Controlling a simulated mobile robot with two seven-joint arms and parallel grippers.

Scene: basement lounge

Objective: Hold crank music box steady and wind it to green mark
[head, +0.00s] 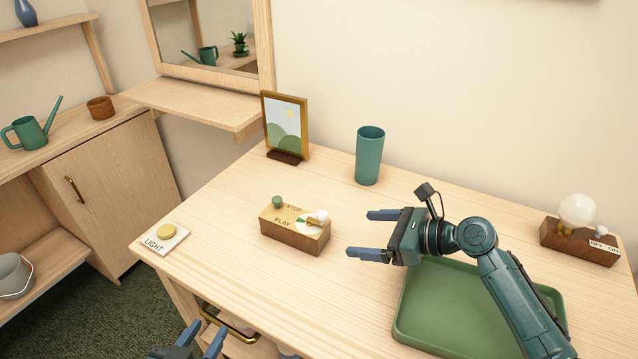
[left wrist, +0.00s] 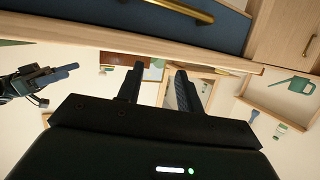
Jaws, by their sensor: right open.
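The music box (head: 289,239) is a wooden block with a gold top lettered STOP and PLAY. It stands on the table left of centre in the head view.
A yellow LIGHT button (head: 166,232) sits at the table's left corner. A picture frame (head: 286,128) and a teal cup (head: 369,156) stand behind the box. A green tray (head: 415,318) lies under my right arm. A bulb lamp (head: 577,212) stands at right.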

